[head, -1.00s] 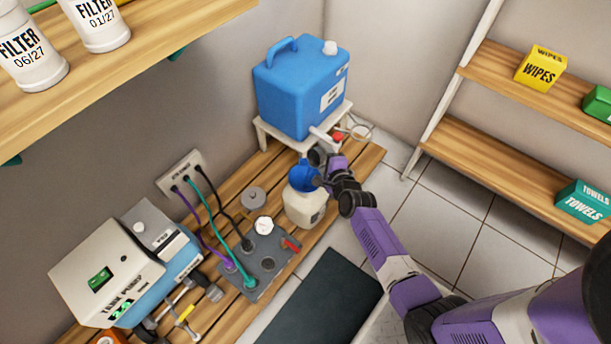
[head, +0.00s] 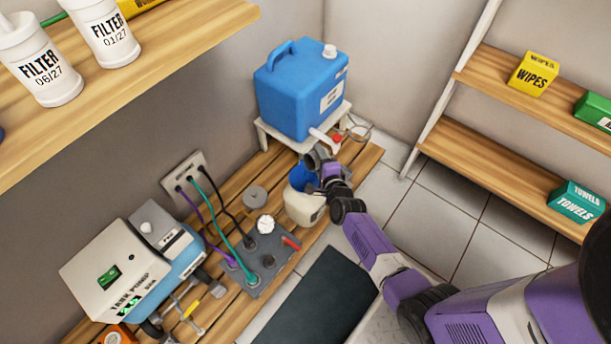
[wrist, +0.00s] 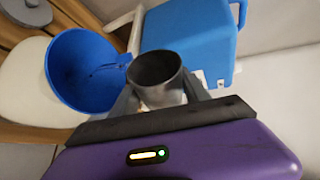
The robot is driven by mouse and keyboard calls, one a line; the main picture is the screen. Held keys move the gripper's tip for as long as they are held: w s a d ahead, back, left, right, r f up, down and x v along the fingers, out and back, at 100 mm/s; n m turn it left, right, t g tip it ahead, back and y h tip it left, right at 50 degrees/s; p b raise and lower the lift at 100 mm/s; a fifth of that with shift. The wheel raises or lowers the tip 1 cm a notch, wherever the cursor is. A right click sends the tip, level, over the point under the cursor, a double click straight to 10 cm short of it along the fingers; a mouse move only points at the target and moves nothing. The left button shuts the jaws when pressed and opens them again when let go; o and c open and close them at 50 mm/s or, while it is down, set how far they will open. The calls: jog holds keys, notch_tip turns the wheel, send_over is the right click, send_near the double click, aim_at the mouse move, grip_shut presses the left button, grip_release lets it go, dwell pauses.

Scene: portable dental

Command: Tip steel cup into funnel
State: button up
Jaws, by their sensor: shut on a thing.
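My gripper (wrist: 160,94) is shut on the steel cup (wrist: 160,72), whose dark mouth faces the wrist camera. I cannot tell what is inside the cup. In the head view, the cup (head: 317,156) is small and partly hidden by my gripper (head: 326,168). The blue funnel (head: 303,177) sits in the top of a cream bottle (head: 304,208) on the wooden bench. In the wrist view, the funnel (wrist: 78,72) lies just left of the cup, its wide bowl open and no liquid visible in it. The cup appears beside the funnel's rim.
A blue water container (head: 300,92) with a red-handled tap stands on a white stand (head: 262,135) just behind the cup. A grey panel (head: 262,270) with hoses and a tank pump unit (head: 125,272) occupy the bench to the left. A shelf (head: 480,165) stands at right.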

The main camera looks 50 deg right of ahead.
jog(key=shift+w+a+r+n+h+p, duration=0.1)
jog(key=shift+a+r+n+h+p, duration=0.2)
jog(key=shift+p, duration=0.6)
jog(key=shift+d+f+n+h, duration=0.1)
jog(key=shift+f+n+h, duration=0.3)
jog(key=shift+f+n, duration=0.15)
jog(key=shift+r+n, duration=0.15)
jog(key=shift+n, duration=0.2)
dwell(0.4)
